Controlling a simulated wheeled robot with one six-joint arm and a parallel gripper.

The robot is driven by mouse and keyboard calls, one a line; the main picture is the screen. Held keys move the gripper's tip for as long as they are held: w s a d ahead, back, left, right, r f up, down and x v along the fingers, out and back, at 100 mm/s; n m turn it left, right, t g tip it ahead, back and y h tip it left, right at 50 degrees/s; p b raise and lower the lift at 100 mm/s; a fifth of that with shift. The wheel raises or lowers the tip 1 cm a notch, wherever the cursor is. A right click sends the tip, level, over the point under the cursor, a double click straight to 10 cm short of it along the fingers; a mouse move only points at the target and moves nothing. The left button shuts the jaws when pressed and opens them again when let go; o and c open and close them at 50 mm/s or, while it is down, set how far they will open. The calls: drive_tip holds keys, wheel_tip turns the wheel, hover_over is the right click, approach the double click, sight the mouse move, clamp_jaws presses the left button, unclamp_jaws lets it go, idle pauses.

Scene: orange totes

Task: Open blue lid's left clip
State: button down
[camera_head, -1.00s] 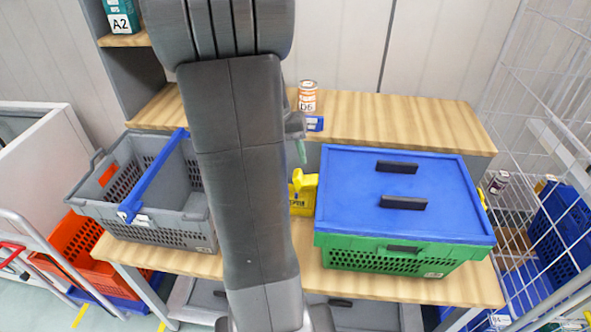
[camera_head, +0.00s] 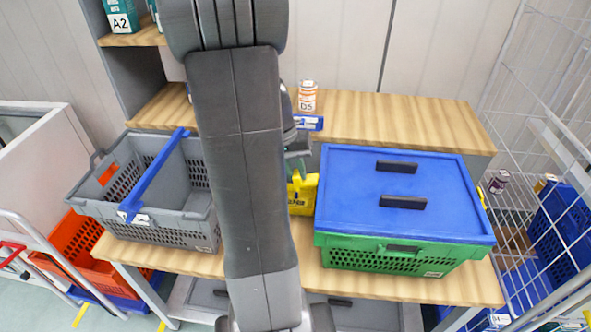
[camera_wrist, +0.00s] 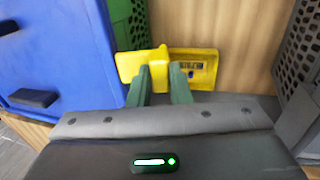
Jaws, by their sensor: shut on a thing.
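The blue lid (camera_head: 350,182) lies on a green crate (camera_head: 388,257) on the wooden table, right of my arm. A yellow clip (camera_head: 308,192) is at the lid's left side, partly hidden by my arm. In the wrist view the clip (camera_wrist: 203,66) is a yellow plate with a raised ridge and a dark label, beside the green crate wall. My gripper (camera_wrist: 160,78) has its two green fingers closed on the ridge. In the head view my gripper (camera_head: 297,163) is just above the clip, mostly hidden by my arm. Whether the clip is latched cannot be told.
A grey crate (camera_head: 135,225) with a blue bar stands on the left of the table. A can (camera_head: 307,97) stands on the shelf behind. A wire cage (camera_head: 535,120) is close on the right. Little room lies between the crates.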

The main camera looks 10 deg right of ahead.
sight(309, 179)
drive_tip(key=shift+r, duration=0.1)
drive_tip(key=shift+s+d+r+t+y+p, duration=0.1)
drive_tip(key=shift+d+r+t+y+p, duration=0.2)
drive_tip(key=shift+y+p, duration=0.35)
drive_tip(key=shift+d+r+t+y+p, duration=0.1)
drive_tip(key=shift+d+r+y+p, duration=0.15)
drive_tip(key=shift+r+y+p, duration=0.35)
drive_tip(key=y, duration=0.1)
drive_tip(key=d+t+y, duration=0.1)
drive_tip(key=y, duration=0.1)
drive_tip(key=shift+s+d+r, duration=0.1)
drive_tip(key=shift+s, duration=0.05)
drive_tip(key=shift+s+d+r+t+y+b, duration=0.15)
drive_tip(key=shift+d+y+b, duration=0.1)
drive_tip(key=shift+y, duration=0.55)
drive_tip(key=shift+s+d+r+t+y+b, duration=0.15)
drive_tip(key=shift+d+y+b, duration=0.1)
drive_tip(key=shift+y, duration=0.5)
drive_tip(key=shift+w, duration=0.1)
drive_tip(key=c, duration=1.3)
unclamp_jaws()
